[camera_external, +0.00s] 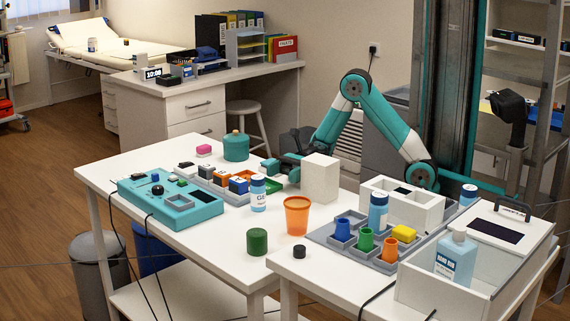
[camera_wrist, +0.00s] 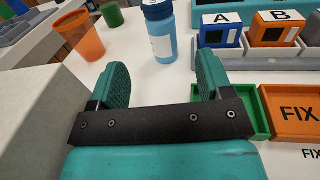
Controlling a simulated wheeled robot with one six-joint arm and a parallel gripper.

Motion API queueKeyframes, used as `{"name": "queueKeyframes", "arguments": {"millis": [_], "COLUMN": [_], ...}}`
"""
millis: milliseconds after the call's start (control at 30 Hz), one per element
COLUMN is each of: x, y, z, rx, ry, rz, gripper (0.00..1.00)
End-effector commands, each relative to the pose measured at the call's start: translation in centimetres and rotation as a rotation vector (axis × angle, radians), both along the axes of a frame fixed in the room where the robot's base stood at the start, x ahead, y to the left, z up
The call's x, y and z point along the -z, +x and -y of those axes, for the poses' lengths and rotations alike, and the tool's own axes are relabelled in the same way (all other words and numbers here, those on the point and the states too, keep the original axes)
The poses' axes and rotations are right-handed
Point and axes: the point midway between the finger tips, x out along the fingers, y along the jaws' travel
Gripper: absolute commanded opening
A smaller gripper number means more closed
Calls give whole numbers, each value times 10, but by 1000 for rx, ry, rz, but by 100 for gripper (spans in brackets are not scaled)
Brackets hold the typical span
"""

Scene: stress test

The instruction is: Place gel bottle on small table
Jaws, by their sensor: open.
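The gel bottle (camera_external: 258,194), light blue with a dark blue cap and a white label reading "GEL", stands upright on the left white table (camera_external: 225,262). In the wrist view the bottle (camera_wrist: 163,38) stands beyond my fingertips, roughly between their lines, with clear table between. My gripper (camera_external: 273,169) is low over the table, just behind the bottle; in the wrist view my gripper (camera_wrist: 162,75) is open and empty. A second white table (camera_external: 345,290) stands at right. I cannot tell which surface is the small table.
A white block (camera_external: 320,177) stands close beside my gripper. An orange cup (camera_external: 297,215) and green cylinder (camera_external: 257,241) are near the bottle. A teal panel (camera_external: 170,202) and labelled cubes (camera_external: 221,178) lie left. A pump bottle (camera_external: 455,259) and another blue bottle (camera_external: 378,212) are right.

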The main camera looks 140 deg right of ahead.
Motion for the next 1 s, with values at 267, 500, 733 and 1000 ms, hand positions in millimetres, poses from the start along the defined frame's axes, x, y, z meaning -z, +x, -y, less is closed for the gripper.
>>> {"name": "queueKeyframes", "arguments": {"millis": [267, 500, 733, 1000], "x": [-6, -39, -68, -86], "y": [-1, -9, -24, -41], "z": [1, 5, 11, 16], "rx": [0, -9, -23, -38], "ry": [-2, -27, -49, -59], "rz": [-8, -95, -216, -326], "gripper": [73, 73, 73, 73]}}
